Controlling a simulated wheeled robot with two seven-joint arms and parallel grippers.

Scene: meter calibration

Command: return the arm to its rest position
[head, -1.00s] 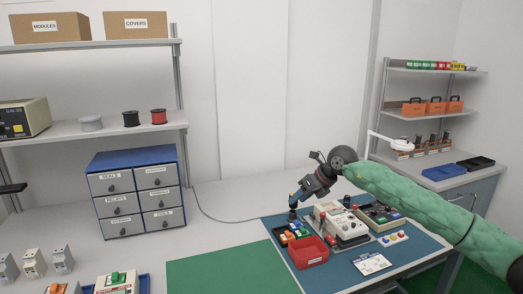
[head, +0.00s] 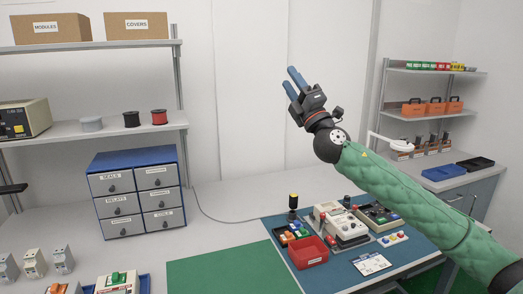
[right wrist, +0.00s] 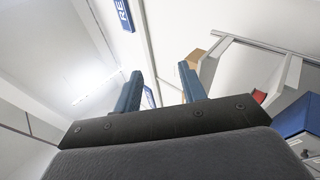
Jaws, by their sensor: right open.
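My right arm (head: 420,205) in its green sleeve comes in from the right in the head view. My right gripper (head: 292,80) is raised in front of the white wall, above the bench, with its blue fingers pointing up. It is open and empty; the right wrist view shows the two blue fingers (right wrist: 159,92) apart with nothing between them.
The blue mat (head: 330,282) holds a red tray (head: 308,256), a white meter device (head: 340,222) and a card (head: 371,264). A drawer cabinet (head: 137,155) stands at left under shelves (head: 80,48). A white lamp (head: 392,141) is right of the arm. Space around the gripper is clear.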

